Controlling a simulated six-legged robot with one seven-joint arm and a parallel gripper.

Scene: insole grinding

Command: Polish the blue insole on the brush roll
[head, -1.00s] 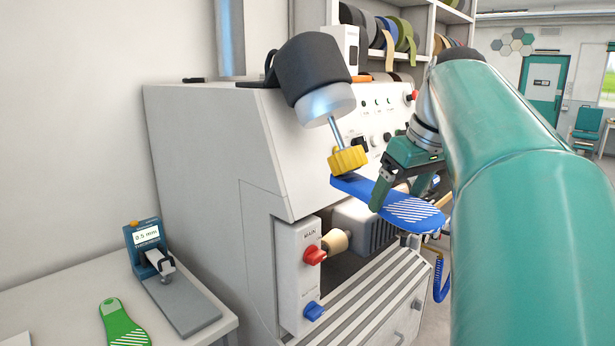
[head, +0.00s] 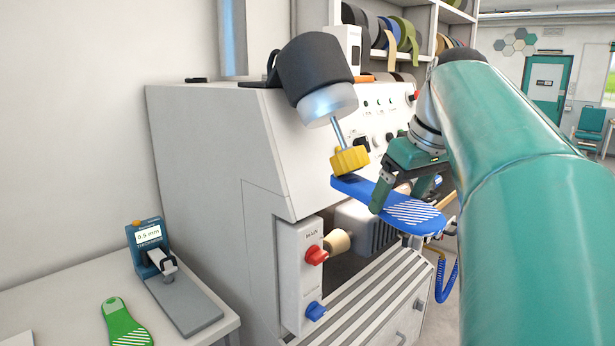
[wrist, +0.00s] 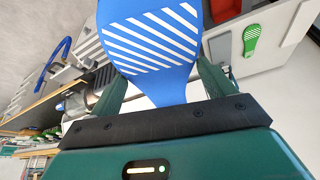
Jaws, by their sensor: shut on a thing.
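The blue insole (head: 413,214) with white diagonal stripes is held in the air in front of the grinding machine (head: 215,160). My gripper (head: 399,196) is shut on its middle part. In the wrist view the striped blue insole (wrist: 150,38) sits between my two green fingers (wrist: 158,92). I cannot clearly make out the brush roll; a cream roller end (head: 338,241) shows below the insole.
A red switch (head: 316,255) and a blue knob (head: 315,311) stick out from the machine's front panel. A thickness gauge (head: 152,250) and a green insole (head: 124,322) are on the table (head: 75,290) at the left. A blue coiled hose (head: 446,282) hangs at the right.

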